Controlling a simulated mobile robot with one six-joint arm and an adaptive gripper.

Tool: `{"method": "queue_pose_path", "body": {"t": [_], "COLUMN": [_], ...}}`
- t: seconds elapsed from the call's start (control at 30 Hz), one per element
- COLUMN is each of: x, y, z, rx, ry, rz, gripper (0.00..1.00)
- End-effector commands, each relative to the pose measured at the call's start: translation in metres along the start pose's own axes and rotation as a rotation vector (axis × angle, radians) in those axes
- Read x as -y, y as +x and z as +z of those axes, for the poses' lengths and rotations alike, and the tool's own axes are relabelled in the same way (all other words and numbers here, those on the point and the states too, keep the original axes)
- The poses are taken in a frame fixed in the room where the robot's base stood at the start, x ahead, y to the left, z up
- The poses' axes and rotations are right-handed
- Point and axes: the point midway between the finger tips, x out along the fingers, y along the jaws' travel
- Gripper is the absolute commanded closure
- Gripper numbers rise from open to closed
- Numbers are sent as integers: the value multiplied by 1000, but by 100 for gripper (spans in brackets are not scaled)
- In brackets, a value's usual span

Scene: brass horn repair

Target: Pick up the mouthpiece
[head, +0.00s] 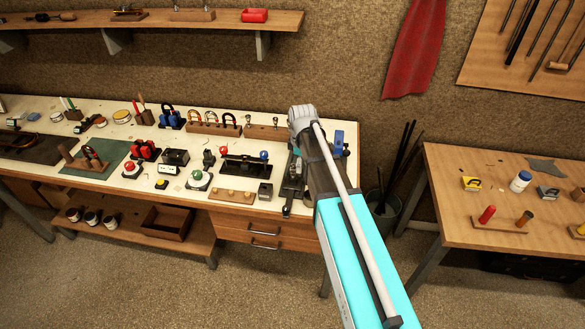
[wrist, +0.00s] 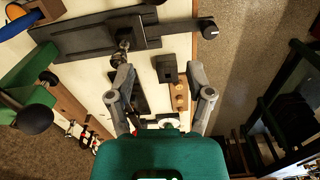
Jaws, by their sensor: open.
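No mouthpiece can be made out with certainty. Two small metal pieces that look like mouthpieces stand on a wooden rack (head: 262,133) at the back of the bench in the head view. In the wrist view a small metallic piece (wrist: 122,47) lies beside the long dark tool, just beyond the left fingertip; I cannot tell whether it is a mouthpiece. My gripper (wrist: 160,73) is open above the bench, with nothing held between its fingers. In the head view my arm hides its fingers and part of the bench.
The long dark tool (wrist: 85,40) crosses the top of the wrist view. A small dark box (wrist: 167,70) and a wooden board with knobs (wrist: 180,97) lie near the right finger. A second table (head: 450,185) stands to the right, past a bin (head: 383,215).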

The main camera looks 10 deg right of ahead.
Motion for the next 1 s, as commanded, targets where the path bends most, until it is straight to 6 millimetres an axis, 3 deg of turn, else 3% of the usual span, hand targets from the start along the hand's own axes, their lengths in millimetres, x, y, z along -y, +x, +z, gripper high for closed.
{"method": "queue_pose_path", "body": {"t": [0.03,0.2,0.4,1.0], "x": [-15,-43,-63,-67], "y": [-7,-16,-23,-21], "z": [-10,-30,-46,-50], "rx": [0,0,0,0], "ry": [-66,-300,-487,-548], "rz": [0,0,0,0], "gripper": [33,33,33,33]}}
